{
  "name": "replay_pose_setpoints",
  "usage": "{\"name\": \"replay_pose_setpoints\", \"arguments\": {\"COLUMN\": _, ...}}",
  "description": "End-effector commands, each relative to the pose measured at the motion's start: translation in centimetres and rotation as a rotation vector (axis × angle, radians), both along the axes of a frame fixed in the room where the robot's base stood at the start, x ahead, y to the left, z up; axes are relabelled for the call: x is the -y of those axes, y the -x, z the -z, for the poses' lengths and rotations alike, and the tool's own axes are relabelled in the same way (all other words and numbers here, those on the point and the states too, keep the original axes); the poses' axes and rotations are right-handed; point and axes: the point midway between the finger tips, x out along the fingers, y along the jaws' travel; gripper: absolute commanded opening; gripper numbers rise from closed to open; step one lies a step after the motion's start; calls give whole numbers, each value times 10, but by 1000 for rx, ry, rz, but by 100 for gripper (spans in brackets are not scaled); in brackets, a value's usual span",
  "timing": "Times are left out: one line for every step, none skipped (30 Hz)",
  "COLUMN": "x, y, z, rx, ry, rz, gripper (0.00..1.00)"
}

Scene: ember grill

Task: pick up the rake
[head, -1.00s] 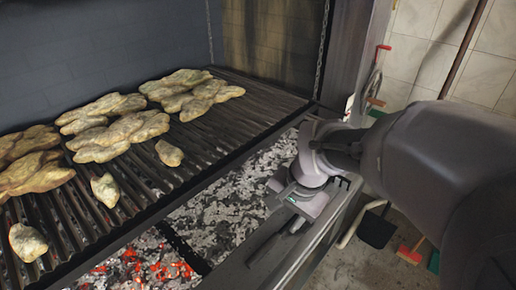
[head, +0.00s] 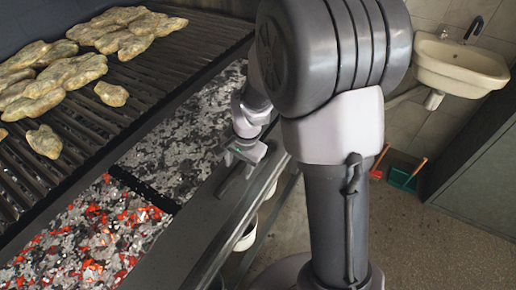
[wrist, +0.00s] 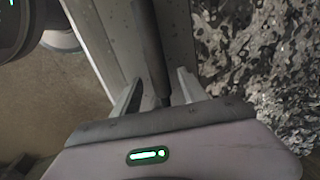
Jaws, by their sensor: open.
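A dark rod that looks like the rake's handle (wrist: 150,45) lies along the grey ledge at the front of the grill in the wrist view. My gripper (wrist: 159,78) is open, with one finger on each side of the rod and a gap showing beside it. In the head view my gripper (head: 241,156) is low over the ledge, and a short dark piece of the rake (head: 229,182) shows just below it. I cannot make out the rake's head.
Ash and glowing coals (head: 85,245) lie left of the ledge (head: 190,235), under a grate (head: 150,85) with several pieces of food. A white bucket (head: 246,238) stands below the ledge. A sink (head: 460,66) and a green dustpan (head: 403,179) are at the right.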

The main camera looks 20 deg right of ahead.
Motion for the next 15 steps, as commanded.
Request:
{"name": "replay_pose_setpoints", "arguments": {"x": -1, "y": -1, "z": 10, "rx": 0, "ry": 0, "rz": 0, "gripper": 50}}
{"name": "replay_pose_setpoints", "arguments": {"x": -1, "y": -2, "z": 11, "rx": 0, "ry": 0, "rz": 0, "gripper": 50}}
{"name": "replay_pose_setpoints", "arguments": {"x": -1, "y": -2, "z": 9, "rx": 1, "ry": 0, "rz": 0, "gripper": 50}}
{"name": "replay_pose_setpoints", "arguments": {"x": -1, "y": -2, "z": 8, "rx": 1, "ry": 0, "rz": 0, "gripper": 50}}
{"name": "replay_pose_setpoints", "arguments": {"x": -1, "y": -2, "z": 8, "rx": 1, "ry": 0, "rz": 0, "gripper": 50}}
{"name": "replay_pose_setpoints", "arguments": {"x": -1, "y": -2, "z": 8, "rx": 1, "ry": 0, "rz": 0, "gripper": 50}}
{"name": "replay_pose_setpoints", "arguments": {"x": -1, "y": -2, "z": 7, "rx": 1, "ry": 0, "rz": 0, "gripper": 48}}
{"name": "replay_pose_setpoints", "arguments": {"x": -1, "y": -2, "z": 7, "rx": 1, "ry": -1, "rz": 0, "gripper": 43}}
{"name": "replay_pose_setpoints", "arguments": {"x": -1, "y": -1, "z": 7, "rx": 1, "ry": 0, "rz": 0, "gripper": 35}}
{"name": "replay_pose_setpoints", "arguments": {"x": -1, "y": -1, "z": 7, "rx": 1, "ry": -1, "rz": 0, "gripper": 29}}
{"name": "replay_pose_setpoints", "arguments": {"x": -1, "y": -1, "z": 7, "rx": 1, "ry": -1, "rz": 0, "gripper": 23}}
{"name": "replay_pose_setpoints", "arguments": {"x": -1, "y": -1, "z": 7, "rx": 1, "ry": -1, "rz": 0, "gripper": 15}}
{"name": "replay_pose_setpoints", "arguments": {"x": -1, "y": -1, "z": 7, "rx": 1, "ry": -1, "rz": 0, "gripper": 9}}
{"name": "replay_pose_setpoints", "arguments": {"x": -1, "y": -1, "z": 7, "rx": 1, "ry": -1, "rz": 0, "gripper": 3}}
{"name": "replay_pose_setpoints", "arguments": {"x": -1, "y": -1, "z": 7, "rx": 1, "ry": -1, "rz": 0, "gripper": 0}}
